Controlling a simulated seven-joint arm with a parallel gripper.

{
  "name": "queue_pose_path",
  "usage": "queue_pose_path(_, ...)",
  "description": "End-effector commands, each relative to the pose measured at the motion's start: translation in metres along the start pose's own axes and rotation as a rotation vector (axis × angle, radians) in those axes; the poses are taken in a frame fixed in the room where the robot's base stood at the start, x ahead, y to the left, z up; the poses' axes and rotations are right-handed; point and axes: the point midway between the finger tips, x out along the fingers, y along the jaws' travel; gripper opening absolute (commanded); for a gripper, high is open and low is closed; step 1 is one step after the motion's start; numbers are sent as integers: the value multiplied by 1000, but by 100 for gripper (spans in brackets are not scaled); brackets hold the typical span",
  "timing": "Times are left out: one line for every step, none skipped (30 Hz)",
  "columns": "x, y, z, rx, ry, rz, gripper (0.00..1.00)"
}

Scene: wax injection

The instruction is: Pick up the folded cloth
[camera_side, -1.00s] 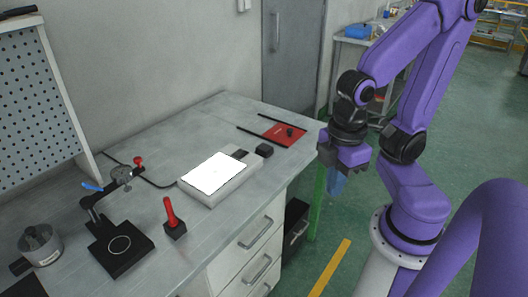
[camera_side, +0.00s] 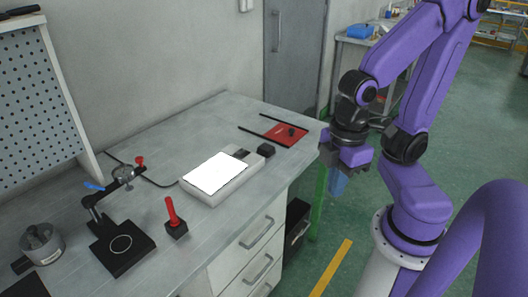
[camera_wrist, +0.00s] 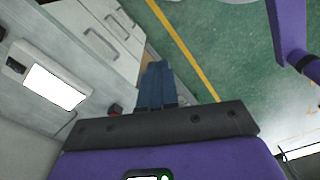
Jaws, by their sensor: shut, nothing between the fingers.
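I cannot clearly make out a folded cloth in either view. A flat red piece (camera_side: 286,135) with a dark knob on it lies between black rods at the bench's far right corner; I cannot tell whether it is cloth. A bright white rectangle (camera_side: 216,173) lies flat on a pale box-like device, and also shows at the left of the wrist view (camera_wrist: 55,86). My gripper (camera_side: 338,184) hangs beyond the bench's right edge, pointing down, apart from everything. Its blue fingers (camera_wrist: 156,85) are together, with nothing between them.
A pegboard (camera_side: 40,90) stands at the left. Open green floor (camera_wrist: 210,40) lies below my gripper.

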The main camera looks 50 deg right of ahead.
Motion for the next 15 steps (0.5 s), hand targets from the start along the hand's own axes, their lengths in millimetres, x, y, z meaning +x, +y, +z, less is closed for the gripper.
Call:
queue_pose_path(0,0,0,0,0,0,0)
queue_pose_path(0,0,0,0,0,0,0)
queue_pose_path(0,0,0,0,0,0,0)
queue_pose_path(0,0,0,0,0,0,0)
queue_pose_path(0,0,0,0,0,0,0)
queue_pose_path(0,0,0,0,0,0,0)
queue_pose_path(0,0,0,0,0,0,0)
queue_pose_path(0,0,0,0,0,0,0)
queue_pose_path(0,0,0,0,0,0,0)
queue_pose_path(0,0,0,0,0,0,3)
queue_pose_path(0,0,0,0,0,0,13)
queue_pose_path(0,0,0,0,0,0,26)
queue_pose_path(0,0,0,0,0,0,36)
queue_pose_path(0,0,0,0,0,0,46)
queue_pose_path(0,0,0,0,0,0,59)
